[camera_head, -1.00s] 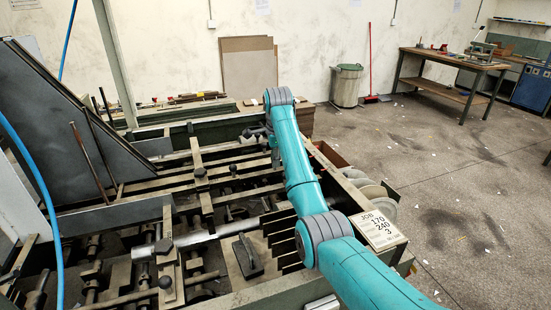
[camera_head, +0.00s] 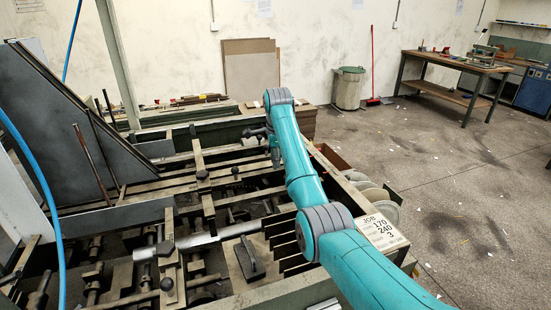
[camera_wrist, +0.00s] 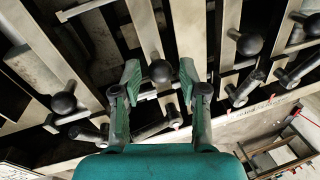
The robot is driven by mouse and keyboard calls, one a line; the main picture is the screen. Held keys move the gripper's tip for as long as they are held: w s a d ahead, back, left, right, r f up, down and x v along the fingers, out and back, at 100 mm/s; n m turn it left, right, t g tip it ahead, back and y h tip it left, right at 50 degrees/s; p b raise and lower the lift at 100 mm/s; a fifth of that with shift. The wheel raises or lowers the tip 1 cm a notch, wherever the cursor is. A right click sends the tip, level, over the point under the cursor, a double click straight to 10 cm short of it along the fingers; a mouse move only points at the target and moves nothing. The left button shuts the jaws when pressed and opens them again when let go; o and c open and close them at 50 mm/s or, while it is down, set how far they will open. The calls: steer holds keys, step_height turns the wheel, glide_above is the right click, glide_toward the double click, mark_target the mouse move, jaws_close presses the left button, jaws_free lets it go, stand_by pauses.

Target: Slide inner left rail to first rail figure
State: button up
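The feeder's pale metal rails lie across its bed in the head view, one (camera_head: 196,152) with a black ball knob (camera_head: 202,174) on it. I cannot tell which rail is the inner left one. The job card (camera_head: 379,231) at the right end reads 170, 240 and 3. My gripper (camera_head: 263,133) is over the far part of the bed, partly hidden by my arm. In the wrist view my gripper (camera_wrist: 160,76) has its green fingers apart, one on each side of a black knob (camera_wrist: 160,71). Contact with the knob cannot be made out.
Another knob (camera_wrist: 63,102) is left of my gripper and one (camera_wrist: 250,44) is right of it, with bars and rods close around. A dark block with a handle (camera_head: 248,258) lies on the bed. A bin (camera_head: 348,88) and workbench (camera_head: 455,68) stand beyond open floor.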

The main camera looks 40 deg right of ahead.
step_height(320, 180, up, 7)
steer(key=s, duration=0.1)
steer(key=shift+a+r, duration=0.2)
steer(key=shift+a, duration=0.15)
stand_by(0.3)
steer(key=shift+s, duration=0.15)
stand_by(0.4)
